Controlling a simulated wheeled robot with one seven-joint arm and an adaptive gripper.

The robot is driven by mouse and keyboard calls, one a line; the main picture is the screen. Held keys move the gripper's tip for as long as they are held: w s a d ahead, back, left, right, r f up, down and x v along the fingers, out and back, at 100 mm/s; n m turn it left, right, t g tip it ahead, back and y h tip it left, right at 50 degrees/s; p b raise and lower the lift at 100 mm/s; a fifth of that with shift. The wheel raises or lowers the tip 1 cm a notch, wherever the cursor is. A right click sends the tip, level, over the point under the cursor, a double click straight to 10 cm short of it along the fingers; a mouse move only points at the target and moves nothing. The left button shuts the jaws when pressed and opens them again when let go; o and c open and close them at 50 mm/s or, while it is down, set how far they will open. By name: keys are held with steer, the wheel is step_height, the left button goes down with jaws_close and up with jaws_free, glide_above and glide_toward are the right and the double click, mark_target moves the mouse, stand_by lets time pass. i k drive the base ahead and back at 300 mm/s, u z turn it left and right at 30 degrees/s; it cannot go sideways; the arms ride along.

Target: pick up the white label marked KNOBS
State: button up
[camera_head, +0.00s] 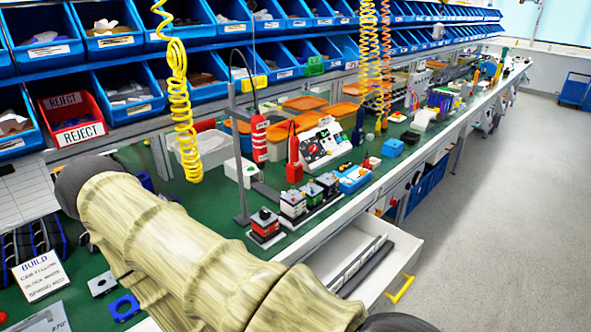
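I cannot make out a label that reads KNOBS in the head view. Several bins carry small white labels whose text is too small to read. A white card (41,275) with handwriting that starts with BUILD lies at the lower left. My arm, in a pale wrinkled sleeve, crosses the foreground from the lower right to the left and hides part of the bench. My gripper is not visible.
A green bench (205,203) holds rotary switch units (265,224), red tools (260,138) and a control panel (321,143). Blue bins (131,92) and a red REJECT bin (73,118) line the back. A drawer (372,262) stands open. Grey floor (500,200) lies clear at right.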

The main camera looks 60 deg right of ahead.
mark_target(368, 256)
steer(key=u, duration=0.2)
steer(key=k, duration=1.5)
steer(key=z, duration=1.7)
